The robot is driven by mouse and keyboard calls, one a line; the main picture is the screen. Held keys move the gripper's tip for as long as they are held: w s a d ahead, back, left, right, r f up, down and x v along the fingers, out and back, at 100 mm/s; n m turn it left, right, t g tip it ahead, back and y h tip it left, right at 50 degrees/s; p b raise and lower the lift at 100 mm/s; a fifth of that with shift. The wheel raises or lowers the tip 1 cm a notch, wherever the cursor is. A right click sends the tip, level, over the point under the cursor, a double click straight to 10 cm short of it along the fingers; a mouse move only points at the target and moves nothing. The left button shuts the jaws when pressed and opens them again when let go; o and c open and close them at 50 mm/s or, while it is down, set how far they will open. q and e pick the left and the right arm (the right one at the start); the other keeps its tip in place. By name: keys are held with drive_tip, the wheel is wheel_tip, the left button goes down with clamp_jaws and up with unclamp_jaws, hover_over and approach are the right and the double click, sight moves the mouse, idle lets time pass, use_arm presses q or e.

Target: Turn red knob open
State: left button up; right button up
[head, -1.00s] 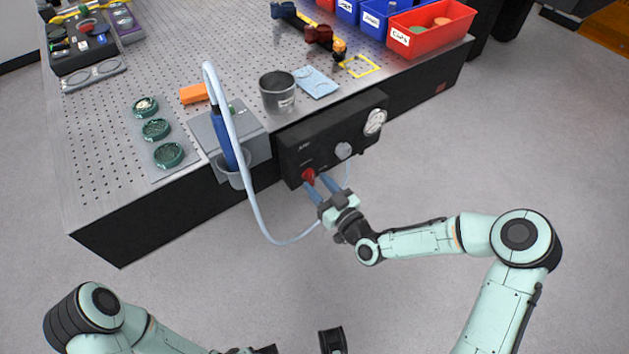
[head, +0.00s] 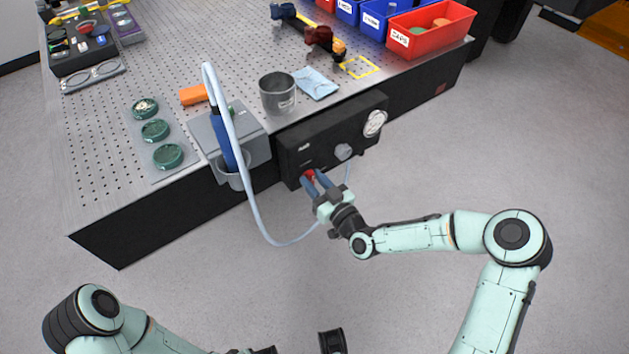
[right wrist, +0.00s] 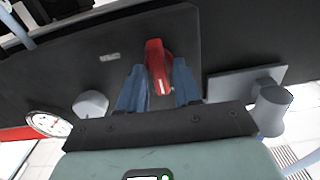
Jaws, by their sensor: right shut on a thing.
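The red knob (head: 310,174) is on the front of a black panel box (head: 335,135) fixed to the bench side. My right gripper (head: 316,182) reaches it from the front, its blue fingers on either side of the knob. In the right wrist view the red knob (right wrist: 158,66) stands between the two blue fingers (right wrist: 158,88), and the gripper is shut on it. A white mark shows on the knob's near end. My left arm (head: 110,320) is low at the left; its fingertips are not clearly visible.
A grey knob (head: 343,151) and a round gauge (head: 375,123) sit right of the red knob. A pale hose (head: 252,205) loops from a holder with a blue tool (head: 222,140) and hangs close to my right gripper. A metal cup (head: 277,93) stands on the bench above.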

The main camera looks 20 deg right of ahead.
drive_tip(key=m+p, duration=0.1)
drive_tip(key=m, duration=0.3)
drive_tip(key=shift+d, duration=0.1)
drive_tip(key=m, duration=0.5)
drive_tip(key=shift+d+f+p, duration=0.1)
drive_tip(key=shift+p, duration=0.25)
use_arm(q)
drive_tip(key=shift+g, duration=0.5)
drive_tip(key=shift+s+d+r+p, duration=0.25)
drive_tip(key=shift+s+r+p, duration=0.05)
drive_tip(key=shift+s+r, duration=0.45)
drive_tip(key=shift+s+d+r+p, duration=0.25)
drive_tip(key=shift+s+r, duration=0.4)
drive_tip(key=shift+r, duration=0.1)
use_arm(e)
drive_tip(key=shift+w+f+m, duration=0.1)
drive_tip(key=shift+m, duration=2)
drive_tip(key=shift+f+m, duration=0.1)
drive_tip(key=shift+m, duration=2)
drive_tip(key=o, duration=0.7)
drive_tip(key=shift+o, duration=0.2)
